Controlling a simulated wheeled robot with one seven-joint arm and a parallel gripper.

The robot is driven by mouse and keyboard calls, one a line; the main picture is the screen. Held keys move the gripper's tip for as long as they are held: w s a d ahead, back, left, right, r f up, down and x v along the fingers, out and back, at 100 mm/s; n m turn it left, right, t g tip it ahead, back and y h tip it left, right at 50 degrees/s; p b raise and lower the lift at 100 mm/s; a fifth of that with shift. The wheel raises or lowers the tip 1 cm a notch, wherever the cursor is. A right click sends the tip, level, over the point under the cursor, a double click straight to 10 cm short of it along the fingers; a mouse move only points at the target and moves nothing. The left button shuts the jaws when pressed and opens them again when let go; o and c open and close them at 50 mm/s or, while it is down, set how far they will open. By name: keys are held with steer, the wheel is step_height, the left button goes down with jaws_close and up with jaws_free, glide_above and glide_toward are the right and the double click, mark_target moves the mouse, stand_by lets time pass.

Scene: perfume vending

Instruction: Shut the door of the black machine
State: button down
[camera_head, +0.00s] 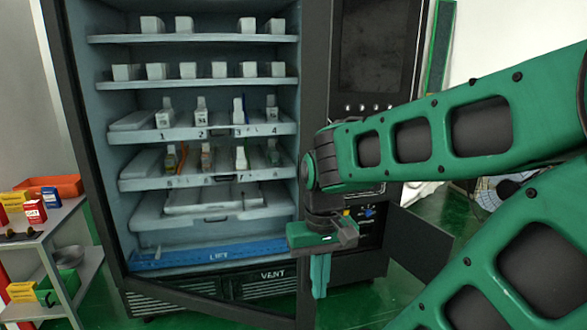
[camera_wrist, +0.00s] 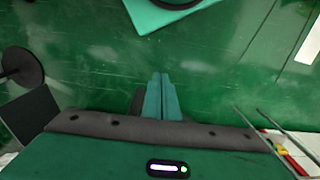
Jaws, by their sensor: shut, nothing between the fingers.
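The black machine (camera_head: 345,262) stands upright ahead, with lit shelves inside and a control panel on its right. Its door is a black frame (camera_head: 313,75) with a clear middle through which the shelves show. The door seems ajar: its bottom rail (camera_head: 215,307) slants toward me at the right, away from the machine's base. My gripper (camera_head: 320,290) points down beside the door's right edge, low in front of the machine; contact cannot be told. Its fingers (camera_wrist: 161,80) are together and empty over the green floor in the wrist view.
A grey rack (camera_head: 50,245) with small boxes and an orange tray (camera_head: 52,186) stands at the left. Small bottles and boxes stand on the machine's shelves. A dark flat panel (camera_head: 420,240) is right of my gripper. Green floor shows below.

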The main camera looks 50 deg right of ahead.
step_height(320, 180, up, 3)
steer(key=d, duration=0.2)
steer(key=m+t+h, duration=0.2)
steer(key=m+h, duration=0.2)
steer(key=m, duration=0.1)
glide_toward(299, 166)
steer(key=s+a, duration=0.4)
steer(key=a, duration=0.1)
steer(key=shift+w+d+f, duration=0.65)
steer(key=shift+d+f, duration=0.4)
steer(key=shift+f, duration=0.35)
steer(key=shift+w+d+f, duration=0.65)
steer(key=shift+d+f, duration=0.45)
steer(key=shift+f, duration=0.35)
steer(key=shift+w+d+f, duration=0.65)
steer(key=shift+d+f, duration=0.4)
steer(key=shift+f, duration=0.35)
